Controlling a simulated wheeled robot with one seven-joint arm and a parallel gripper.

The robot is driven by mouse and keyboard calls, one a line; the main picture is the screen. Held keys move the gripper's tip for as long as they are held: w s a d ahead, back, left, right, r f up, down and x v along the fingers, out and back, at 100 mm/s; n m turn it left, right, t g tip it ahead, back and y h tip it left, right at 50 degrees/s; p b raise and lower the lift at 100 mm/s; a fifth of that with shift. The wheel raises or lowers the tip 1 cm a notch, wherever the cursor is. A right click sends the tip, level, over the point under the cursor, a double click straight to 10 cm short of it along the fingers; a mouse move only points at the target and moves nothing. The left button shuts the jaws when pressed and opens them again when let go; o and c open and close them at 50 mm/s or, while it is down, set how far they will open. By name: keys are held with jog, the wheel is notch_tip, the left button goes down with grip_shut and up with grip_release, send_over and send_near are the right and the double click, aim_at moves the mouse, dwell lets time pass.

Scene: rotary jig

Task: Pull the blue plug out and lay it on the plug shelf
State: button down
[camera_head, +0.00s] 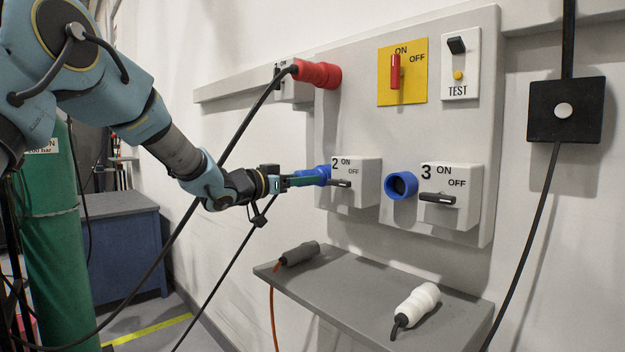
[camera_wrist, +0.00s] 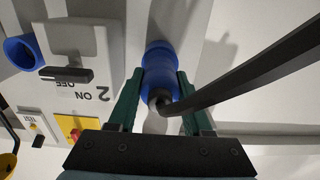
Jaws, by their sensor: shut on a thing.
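The blue plug (camera_head: 312,176) is at the left side of the box marked 2 (camera_head: 362,180); I cannot tell how deep it sits. My gripper (camera_head: 305,181) is shut on it. In the wrist view the green fingers of my gripper (camera_wrist: 158,100) flank the blue plug (camera_wrist: 160,68), and its black cable leads off to the right. The dark handle of switch 2 (camera_head: 341,183) lies level. The grey plug shelf (camera_head: 375,318) is below the panel, holding a grey plug (camera_head: 298,254) at its left and a white plug (camera_head: 415,306) at its right front.
Box 3 (camera_head: 462,205) with an empty blue socket (camera_head: 401,186) is to the right. A red plug (camera_head: 318,75) sits at box 1 above. A black cable hangs across the left, near my arm. The middle of the shelf is clear.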

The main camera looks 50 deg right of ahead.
jog(key=a, duration=0.7)
jog(key=shift+w, duration=0.2)
dwell(1.1)
dwell(0.3)
